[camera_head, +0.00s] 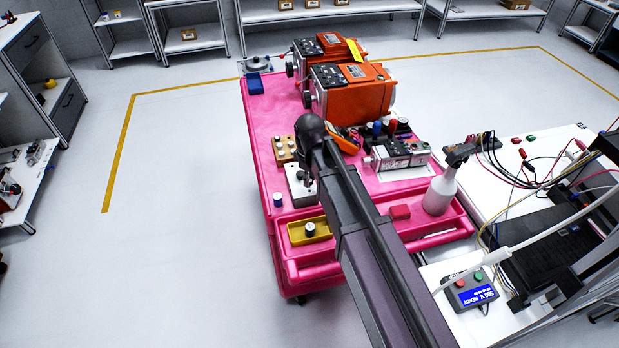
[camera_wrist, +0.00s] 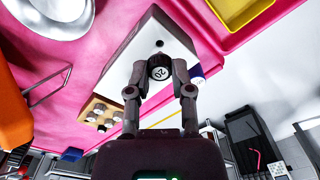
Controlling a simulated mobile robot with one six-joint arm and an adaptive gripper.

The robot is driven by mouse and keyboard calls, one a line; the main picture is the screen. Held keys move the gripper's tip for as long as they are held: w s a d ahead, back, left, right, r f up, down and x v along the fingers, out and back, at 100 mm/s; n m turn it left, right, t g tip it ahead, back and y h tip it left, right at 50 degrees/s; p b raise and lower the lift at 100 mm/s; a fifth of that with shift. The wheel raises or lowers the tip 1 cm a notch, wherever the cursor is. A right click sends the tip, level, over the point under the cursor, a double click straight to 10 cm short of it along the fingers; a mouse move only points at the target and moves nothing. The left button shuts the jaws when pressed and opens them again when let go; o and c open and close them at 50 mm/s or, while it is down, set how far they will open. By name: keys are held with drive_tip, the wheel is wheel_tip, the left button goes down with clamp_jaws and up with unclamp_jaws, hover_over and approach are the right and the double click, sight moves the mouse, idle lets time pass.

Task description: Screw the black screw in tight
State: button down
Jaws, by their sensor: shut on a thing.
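The black screw (camera_wrist: 160,69) has a round black head with white marking and sits between the fingertips of my gripper (camera_wrist: 160,74) in the wrist view. My gripper is shut on it. Behind it is a white block (camera_wrist: 127,68) with a dark hole (camera_wrist: 159,43) showing just beyond the screw. I cannot tell whether the screw's lower end is seated in the block. In the head view the white block (camera_head: 295,190) stands on the pink cart (camera_head: 262,128), and my arm hides most of the gripper and the screw.
A wooden holder (camera_head: 279,153) with several knobs stands behind the block. A blue-and-white knob (camera_head: 278,200) is left of the block; another (camera_head: 310,229) lies in a yellow tray (camera_head: 294,236). Orange devices (camera_head: 355,98) stand at the back. A spray bottle (camera_head: 440,190) is on the right.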

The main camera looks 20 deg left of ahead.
drive_tip(key=shift+f+b, duration=0.5)
drive_tip(key=shift+f, duration=0.25)
drive_tip(key=shift+f+b, duration=0.85)
drive_tip(key=shift+b, duration=0.05)
